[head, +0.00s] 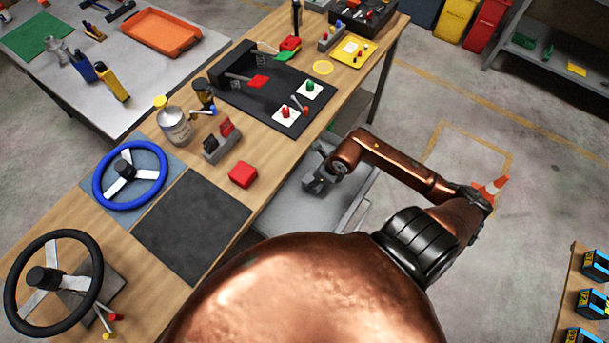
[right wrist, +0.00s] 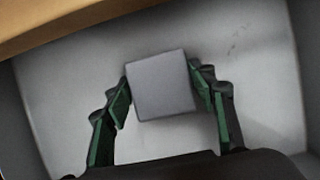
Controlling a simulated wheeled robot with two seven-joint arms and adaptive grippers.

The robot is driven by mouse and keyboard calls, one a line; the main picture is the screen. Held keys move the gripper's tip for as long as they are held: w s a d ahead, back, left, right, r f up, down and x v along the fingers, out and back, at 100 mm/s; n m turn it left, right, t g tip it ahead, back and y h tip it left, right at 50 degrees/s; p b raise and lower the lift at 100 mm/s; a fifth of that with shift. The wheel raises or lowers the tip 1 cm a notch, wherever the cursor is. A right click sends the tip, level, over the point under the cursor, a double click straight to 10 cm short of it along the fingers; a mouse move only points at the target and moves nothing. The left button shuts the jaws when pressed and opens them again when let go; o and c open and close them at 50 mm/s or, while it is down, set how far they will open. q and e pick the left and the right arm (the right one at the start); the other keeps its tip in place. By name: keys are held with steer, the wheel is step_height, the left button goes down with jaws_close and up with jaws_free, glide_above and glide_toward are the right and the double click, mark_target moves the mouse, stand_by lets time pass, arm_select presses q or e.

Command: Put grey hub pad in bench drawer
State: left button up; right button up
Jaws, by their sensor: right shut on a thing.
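The grey hub pad (right wrist: 161,85) is a plain grey square block. In the right wrist view it sits between the two green-lined fingers of my right gripper (right wrist: 161,88), which is shut on it. The open bench drawer (head: 285,208) is a light grey tray sticking out from under the bench. In the head view my right gripper (head: 314,184) is over the drawer, and the pad cannot be made out there. The drawer's pale floor (right wrist: 255,60) lies behind the pad in the wrist view; the gap between them is hard to judge. My left gripper is out of view.
The wooden bench (head: 225,188) carries a dark mat (head: 192,226), a red block (head: 243,174), a blue steering wheel (head: 101,191), a black steering wheel (head: 95,265) and a can (head: 174,127). An orange cone (head: 492,190) stands on the floor to the right.

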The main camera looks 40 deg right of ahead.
mark_target(307, 174)
steer(key=w, duration=0.2)
steer(key=w+a, duration=0.1)
steer(key=w, duration=0.1)
steer(key=shift+w+a, duration=0.15)
steer(key=shift+a, duration=0.05)
steer(key=shift+s+d+f, duration=0.1)
steer(key=shift+s+f, duration=0.1)
steer(key=shift+f, duration=0.45)
steer(key=shift+s, duration=0.1)
steer(key=shift+f, duration=0.15)
steer(key=o, duration=1.2)
steer(key=shift+c, duration=0.2)
steer(key=p+v, duration=0.1)
steer(key=v, duration=1.1)
steer(key=shift+d, duration=0.1)
